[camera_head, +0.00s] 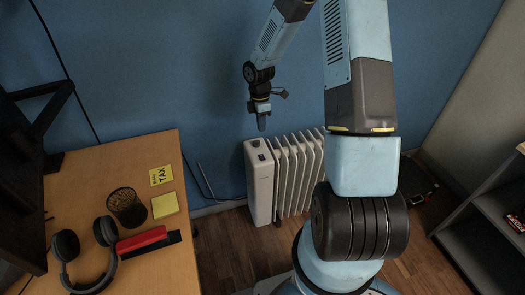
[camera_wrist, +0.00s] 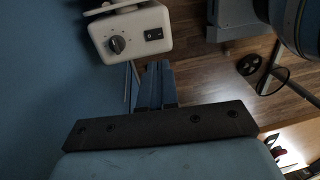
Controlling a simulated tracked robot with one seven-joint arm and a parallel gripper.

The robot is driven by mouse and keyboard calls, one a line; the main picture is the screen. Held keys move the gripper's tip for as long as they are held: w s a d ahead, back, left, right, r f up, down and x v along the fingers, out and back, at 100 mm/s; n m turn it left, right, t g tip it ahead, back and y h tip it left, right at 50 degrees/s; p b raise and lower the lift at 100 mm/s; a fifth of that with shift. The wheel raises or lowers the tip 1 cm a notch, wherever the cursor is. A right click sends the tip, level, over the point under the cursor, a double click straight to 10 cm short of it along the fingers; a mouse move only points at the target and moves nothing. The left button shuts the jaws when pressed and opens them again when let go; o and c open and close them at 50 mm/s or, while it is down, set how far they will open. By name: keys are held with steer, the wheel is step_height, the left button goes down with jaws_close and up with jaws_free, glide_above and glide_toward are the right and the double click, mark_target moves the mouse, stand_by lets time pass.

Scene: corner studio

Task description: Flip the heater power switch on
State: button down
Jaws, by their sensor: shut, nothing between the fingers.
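The white heater (camera_head: 259,190) stands on the floor against the blue wall, with its ribbed fins to the right in the head view. In the wrist view its end panel (camera_wrist: 132,55) carries a round dark knob (camera_wrist: 117,44) and a small black power switch (camera_wrist: 153,34) to the knob's right. I cannot tell the switch's position. My gripper (camera_head: 262,128) points down just above the heater's top in the head view. In the wrist view my gripper (camera_wrist: 158,66) shows its blue fingers together and empty, below the panel in the picture and apart from the switch.
A wooden desk (camera_head: 155,230) at left holds headphones (camera_head: 70,258), a black mesh cup (camera_head: 126,206), a red-and-black object (camera_head: 142,241) and yellow notes (camera_head: 165,205). A grey shelf (camera_head: 485,215) stands at right. Some wooden floor is clear between desk and heater.

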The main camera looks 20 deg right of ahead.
mark_target(263, 159)
steer(key=f, duration=0.4)
steer(key=s+f, duration=0.1)
steer(key=f, duration=0.9)
steer(key=shift+s, duration=0.35)
steer(key=shift+s+f, duration=0.15)
steer(key=shift+w+r, duration=0.2)
steer(key=shift+w, duration=0.7)
steer(key=shift+r, duration=0.1)
step_height(263, 159, up, 14)
steer(key=w, duration=0.1)
steer(key=shift+w+f, duration=0.2)
steer(key=shift+w, duration=0.15)
stand_by(0.5)
